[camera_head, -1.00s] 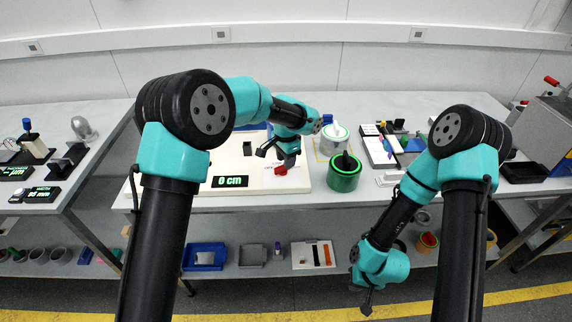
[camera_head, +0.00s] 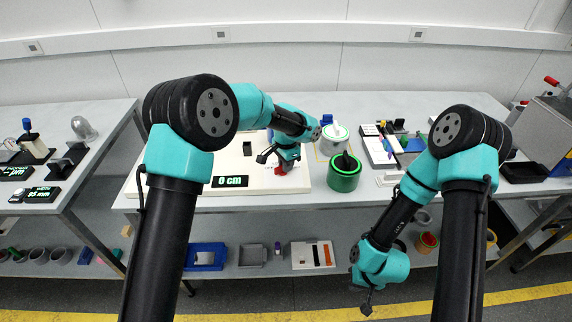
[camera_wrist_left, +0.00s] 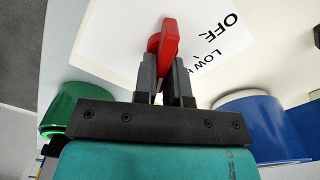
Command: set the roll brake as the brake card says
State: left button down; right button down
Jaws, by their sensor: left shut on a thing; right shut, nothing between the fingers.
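A red lever (camera_wrist_left: 163,42) stands over a white printed plate (camera_wrist_left: 115,38) in the left wrist view. The words "OFF" and "LOW" are readable on the plate, and further lettering is cut off. My left gripper (camera_wrist_left: 163,75) is shut on the red lever. In the head view my left gripper (camera_head: 281,166) is low over the white board (camera_head: 148,183), and a little red shows at its fingers. My right gripper (camera_head: 367,308) is shut and empty, hanging below the table's front edge. I cannot make out a brake card.
A black display (camera_head: 230,181) on the board's front reads "0 cm". A green canister with a black knob (camera_head: 343,180) stands just right of the left gripper. A white-topped container (camera_head: 333,136) is behind it. A tray of small parts (camera_head: 380,150) lies further right.

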pick_arm(q)
jog(key=shift+n, duration=0.4)
jog(key=n, duration=0.3)
jog(key=shift+w+a, duration=0.15)
jog(key=shift+w, duration=0.05)
jog(key=shift+w+a+n, duration=0.1)
jog(key=shift+a+n, duration=0.1)
jog(key=shift+n, duration=1.8)
jog(key=c, duration=1.2)
grip_release()
notch_tip(320, 180, up, 18)
jog(key=shift+f, duration=0.25)
